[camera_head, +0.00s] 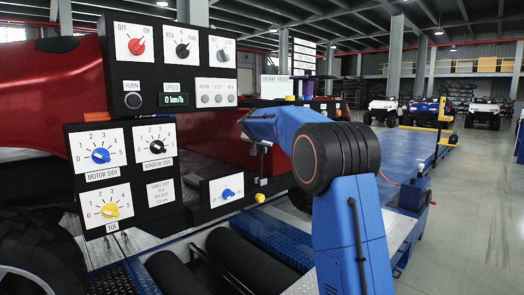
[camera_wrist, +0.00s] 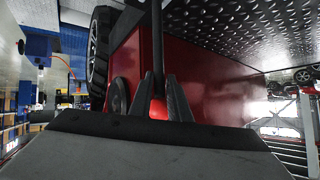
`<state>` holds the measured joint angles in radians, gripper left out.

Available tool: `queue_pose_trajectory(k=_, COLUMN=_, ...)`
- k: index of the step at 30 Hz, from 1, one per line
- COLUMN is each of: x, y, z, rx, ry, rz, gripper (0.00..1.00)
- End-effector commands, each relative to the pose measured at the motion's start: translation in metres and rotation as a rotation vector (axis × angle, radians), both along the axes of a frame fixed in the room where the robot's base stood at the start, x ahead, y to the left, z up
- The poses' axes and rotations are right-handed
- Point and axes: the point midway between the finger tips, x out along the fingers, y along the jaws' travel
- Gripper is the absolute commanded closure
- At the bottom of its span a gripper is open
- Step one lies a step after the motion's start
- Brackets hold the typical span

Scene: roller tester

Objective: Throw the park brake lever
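In the wrist view a dark upright rod (camera_wrist: 157,45), which looks like the park brake lever, runs down from the top edge to a red end (camera_wrist: 158,109). My gripper's two dark fingers (camera_wrist: 163,88) stand one on each side of it, with the red end low between them. I cannot tell whether both fingers press on it. In the head view my blue arm reaches up and to the left behind the control panels. The fingers and lever are not clear there.
Control panels with knobs (camera_head: 101,156) stand close on the left. A "BRAKE READY" sign (camera_head: 275,85) stands behind my arm. Dark rollers (camera_head: 250,262) lie below. A red body (camera_wrist: 205,75) and a wheel (camera_wrist: 99,47) are close around the lever. Open floor lies at the right.

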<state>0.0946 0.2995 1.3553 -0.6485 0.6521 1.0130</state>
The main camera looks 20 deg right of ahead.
Motion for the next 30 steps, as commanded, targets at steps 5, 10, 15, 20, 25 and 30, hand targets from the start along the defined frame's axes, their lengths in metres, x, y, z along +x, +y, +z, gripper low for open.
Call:
queue_pose_trajectory(k=5, x=0.002, y=0.006, z=0.012, rx=0.001, ry=-0.023, rz=0.010, gripper=0.69)
queue_pose_trajectory(k=10, x=0.002, y=0.004, z=0.009, rx=0.000, ry=-0.017, rz=0.008, gripper=0.69)
queue_pose_trajectory(k=15, x=0.002, y=0.003, z=0.007, rx=0.000, ry=-0.014, rz=0.006, gripper=0.69)
queue_pose_trajectory(k=20, x=-0.006, y=0.008, z=0.013, rx=0.000, ry=-0.014, rz=0.007, gripper=0.69)
queue_pose_trajectory(k=25, x=-0.026, y=0.020, z=0.028, rx=0.000, ry=-0.014, rz=0.007, gripper=0.69)
queue_pose_trajectory(k=30, x=-0.050, y=0.035, z=0.046, rx=-0.001, ry=-0.014, rz=0.008, gripper=0.69)
